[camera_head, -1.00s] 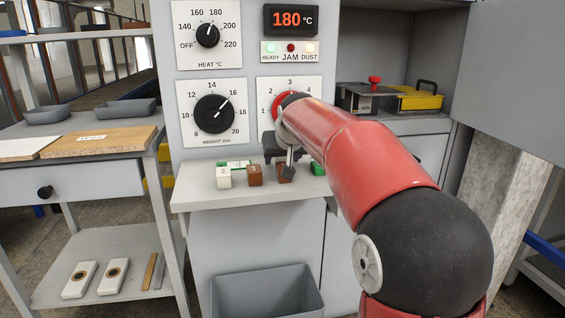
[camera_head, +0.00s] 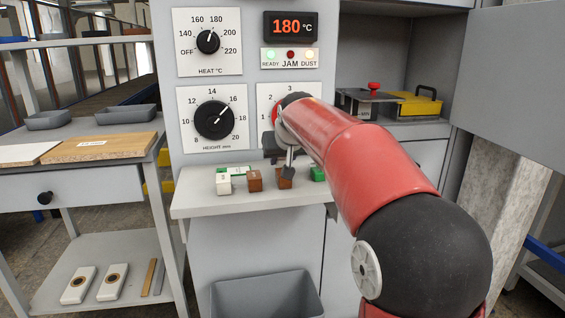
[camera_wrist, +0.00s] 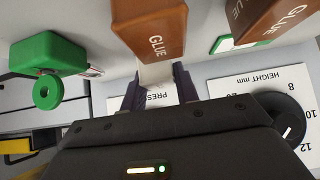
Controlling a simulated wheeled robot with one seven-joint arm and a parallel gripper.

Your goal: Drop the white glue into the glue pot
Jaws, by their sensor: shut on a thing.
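The white glue (camera_head: 224,182) is a small white block at the left end of the row on the grey shelf in the head view. A brown glue block (camera_head: 255,180) stands to its right. A second brown block (camera_head: 285,180), marked GLUE, is further right and also fills the top middle of the wrist view (camera_wrist: 150,30). My gripper (camera_wrist: 157,85) is shut on a pale piece at the near end of that second brown block. Whether this block is clear of the shelf I cannot tell. I cannot pick out the glue pot.
A green block (camera_head: 318,174) stands just right of the held block. The control panel with the height dial (camera_head: 214,120) is close behind. The grey shelf (camera_head: 195,200) is bare at its left end. A grey bin (camera_head: 267,297) stands below.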

